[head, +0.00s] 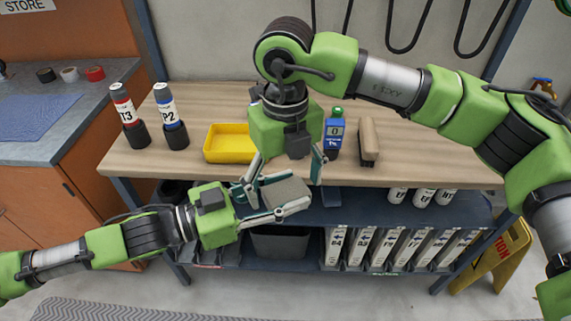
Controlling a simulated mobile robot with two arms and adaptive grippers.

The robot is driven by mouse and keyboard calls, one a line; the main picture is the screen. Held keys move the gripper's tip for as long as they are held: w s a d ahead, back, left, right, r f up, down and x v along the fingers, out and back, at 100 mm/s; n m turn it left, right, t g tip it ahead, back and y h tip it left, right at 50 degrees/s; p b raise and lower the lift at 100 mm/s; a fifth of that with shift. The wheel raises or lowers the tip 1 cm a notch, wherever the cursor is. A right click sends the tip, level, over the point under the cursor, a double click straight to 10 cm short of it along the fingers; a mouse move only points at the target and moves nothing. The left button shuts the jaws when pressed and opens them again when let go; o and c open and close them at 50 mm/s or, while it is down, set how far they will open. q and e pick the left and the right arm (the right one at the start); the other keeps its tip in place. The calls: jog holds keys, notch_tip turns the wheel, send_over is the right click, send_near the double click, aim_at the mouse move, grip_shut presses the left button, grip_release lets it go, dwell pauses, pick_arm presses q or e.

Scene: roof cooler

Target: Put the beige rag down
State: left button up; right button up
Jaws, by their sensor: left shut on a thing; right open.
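The beige rag (288,192) is a flat grey-beige piece in front of the workbench's front edge, above the lower shelf. My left gripper (278,198), coming in from the left, is shut on it. My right gripper (286,180) points down from above, its fingers spread open on either side of the rag area. I cannot tell whether its fingers touch the rag.
A yellow tray (230,158), a blue device (333,134) and a brush-like block (369,142) are on the wooden workbench (440,165). Two labelled bottles (170,116) stand at its left. The bench's right part looks clear. A grey bin (280,243) and several binders (400,248) stand below.

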jog(key=shift+f, duration=0.85)
jog(key=shift+c, duration=0.3)
jog(key=c, duration=1.1)
pick_arm(q)
jog(key=o, duration=1.1)
jog(key=shift+o, duration=0.2)
